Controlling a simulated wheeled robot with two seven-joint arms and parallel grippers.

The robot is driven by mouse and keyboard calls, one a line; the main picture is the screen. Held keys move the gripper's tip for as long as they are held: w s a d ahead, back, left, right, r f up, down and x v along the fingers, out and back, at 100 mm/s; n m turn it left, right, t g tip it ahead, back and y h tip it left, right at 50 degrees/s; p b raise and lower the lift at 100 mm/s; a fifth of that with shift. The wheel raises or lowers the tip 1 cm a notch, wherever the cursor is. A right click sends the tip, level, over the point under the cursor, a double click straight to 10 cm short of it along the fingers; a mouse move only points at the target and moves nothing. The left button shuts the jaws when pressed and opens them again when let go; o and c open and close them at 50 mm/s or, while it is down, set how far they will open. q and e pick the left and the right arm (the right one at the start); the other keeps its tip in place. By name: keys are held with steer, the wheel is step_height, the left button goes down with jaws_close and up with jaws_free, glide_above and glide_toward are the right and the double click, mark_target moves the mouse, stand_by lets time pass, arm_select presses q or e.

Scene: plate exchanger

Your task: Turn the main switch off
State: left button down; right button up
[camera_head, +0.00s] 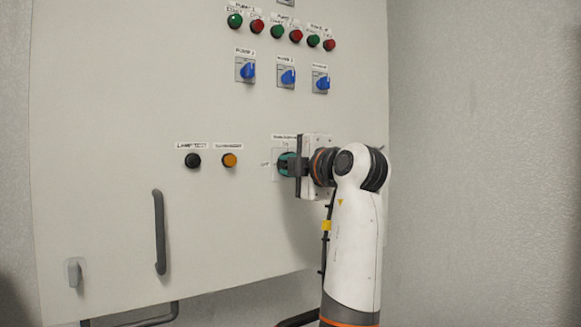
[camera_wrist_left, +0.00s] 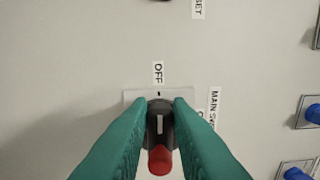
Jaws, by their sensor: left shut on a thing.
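The main switch is a dark round knob with a red grip (camera_wrist_left: 159,158) on a pale plate (camera_wrist_left: 132,97), on the cabinet front. In the left wrist view its white mark points up, in line with the OFF label (camera_wrist_left: 158,72). The MAIN SWITCH label (camera_wrist_left: 214,107) is partly hidden by a finger. My left gripper (camera_head: 288,165) is at the switch in the head view, covering most of it. In the left wrist view its teal fingers (camera_wrist_left: 160,128) are shut on the knob, one on each side. My right gripper is not in view.
The grey cabinet (camera_head: 110,100) has a black button (camera_head: 192,160) and an orange button (camera_head: 230,160) left of the switch. Three blue selector switches (camera_head: 288,77) and several green and red buttons are above. A vertical handle (camera_head: 159,232) sticks out at lower left.

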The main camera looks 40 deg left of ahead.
arm_select(q)
steer(key=shift+f, duration=0.15)
stand_by(0.4)
steer(key=c, duration=1.3)
jaws_free()
steer(key=b+v, duration=0.3)
steer(key=v, duration=0.9)
steer(key=shift+s, duration=0.1)
